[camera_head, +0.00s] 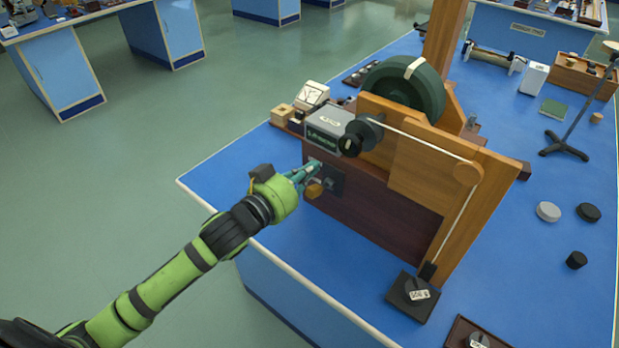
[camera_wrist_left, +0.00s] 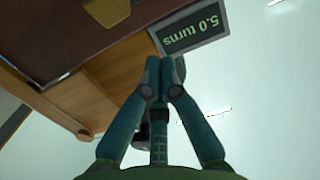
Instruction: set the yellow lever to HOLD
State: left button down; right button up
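The wooden wheel apparatus (camera_head: 400,160) stands on the blue bench. A yellow-orange rounded piece (camera_head: 314,188) sits on a dark plate on its front panel, seemingly the lever's knob; any HOLD mark is not readable. My left gripper (camera_head: 312,168) is at the panel, just above that piece. In the left wrist view a yellow piece (camera_wrist_left: 107,10) shows at the top, apart from the fingers. The left fingers (camera_wrist_left: 162,75) come together at their tips with no yellow between them. My right gripper is out of view.
A grey display box (camera_head: 330,128) sits above the gripper; it reads "5.0 turns" upside down in the left wrist view (camera_wrist_left: 190,35). A cord runs down to a black weight (camera_head: 412,297). Several dark and grey discs (camera_head: 548,211) lie on the right.

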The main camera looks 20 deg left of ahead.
aim_at(309, 189)
pick_arm(q)
jog(key=shift+w+d+f, duration=0.15)
jog(key=shift+w+f, duration=0.05)
jog(key=shift+w, duration=0.25)
jog(key=shift+w+d+f, duration=0.15)
jog(key=shift+w+f, duration=0.05)
jog(key=shift+w, duration=0.2)
jog(key=shift+s+a+f+p, duration=0.1)
jog(key=shift+s+f+p, duration=0.1)
jog(key=shift+f, duration=0.3)
jog(key=shift+s+a+f+p, duration=0.1)
jog(key=shift+s+f+p, duration=0.1)
jog(key=shift+f, duration=0.25)
jog(key=shift+s+a+f, duration=0.1)
jog(key=shift+s+f, duration=0.25)
jog(key=shift+f, duration=0.25)
